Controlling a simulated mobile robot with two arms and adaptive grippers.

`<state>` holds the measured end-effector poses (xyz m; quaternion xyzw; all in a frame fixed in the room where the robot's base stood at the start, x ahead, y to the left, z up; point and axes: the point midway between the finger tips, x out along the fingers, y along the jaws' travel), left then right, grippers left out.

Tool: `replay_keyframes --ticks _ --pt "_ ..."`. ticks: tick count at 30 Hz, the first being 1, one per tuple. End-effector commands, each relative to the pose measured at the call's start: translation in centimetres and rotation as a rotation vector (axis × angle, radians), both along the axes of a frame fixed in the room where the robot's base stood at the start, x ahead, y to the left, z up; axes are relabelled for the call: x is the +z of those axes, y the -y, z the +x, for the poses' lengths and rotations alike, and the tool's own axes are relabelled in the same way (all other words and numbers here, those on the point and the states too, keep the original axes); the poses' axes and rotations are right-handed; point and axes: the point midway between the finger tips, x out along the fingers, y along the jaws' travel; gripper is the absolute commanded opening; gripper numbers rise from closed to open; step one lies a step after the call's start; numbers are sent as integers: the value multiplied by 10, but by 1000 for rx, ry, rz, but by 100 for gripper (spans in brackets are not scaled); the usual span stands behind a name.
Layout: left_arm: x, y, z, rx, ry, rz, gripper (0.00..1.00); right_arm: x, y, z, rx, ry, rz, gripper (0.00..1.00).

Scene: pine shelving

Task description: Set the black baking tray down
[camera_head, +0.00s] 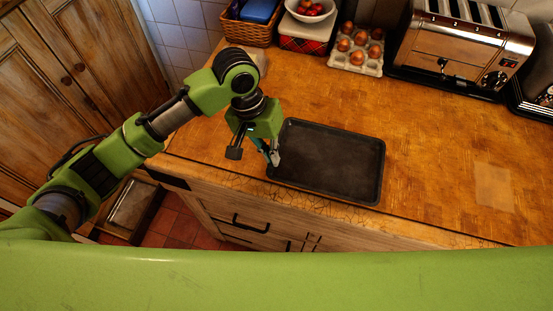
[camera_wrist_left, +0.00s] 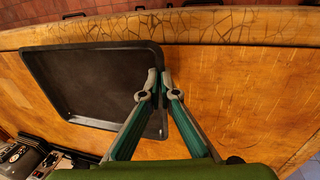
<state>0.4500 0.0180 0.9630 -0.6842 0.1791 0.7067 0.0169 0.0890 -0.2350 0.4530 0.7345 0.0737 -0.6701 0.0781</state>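The black baking tray (camera_head: 335,160) is flat and level at the front edge of the wooden counter, and it looks empty. I cannot tell whether it touches the counter or is held just above it. My left gripper (camera_head: 273,155) is at the tray's left rim. In the left wrist view, the tray (camera_wrist_left: 90,80) shows with one finger on its inner side and the other just outside its rim. The fingertips of the left gripper (camera_wrist_left: 160,80) are close together with the rim between them. My right gripper is not in view.
The counter (camera_head: 440,165) is clear right of the tray. Drawers (camera_head: 250,222) lie below the front edge.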

Motion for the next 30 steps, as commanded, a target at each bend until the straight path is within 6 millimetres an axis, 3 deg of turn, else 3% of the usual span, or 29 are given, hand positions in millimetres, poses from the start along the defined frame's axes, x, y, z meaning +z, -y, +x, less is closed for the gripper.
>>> replay_keyframes --ticks 7,12,20,22,30 --pt "-17 14 6 -1 0 -2 0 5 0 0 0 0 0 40" --pt "-40 12 6 1 0 -1 0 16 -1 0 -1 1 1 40" --pt "-46 12 7 1 2 -3 0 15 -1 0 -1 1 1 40" --pt "-46 11 6 0 1 0 20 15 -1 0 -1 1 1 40" --pt "-46 11 6 0 1 -1 21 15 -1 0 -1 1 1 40"
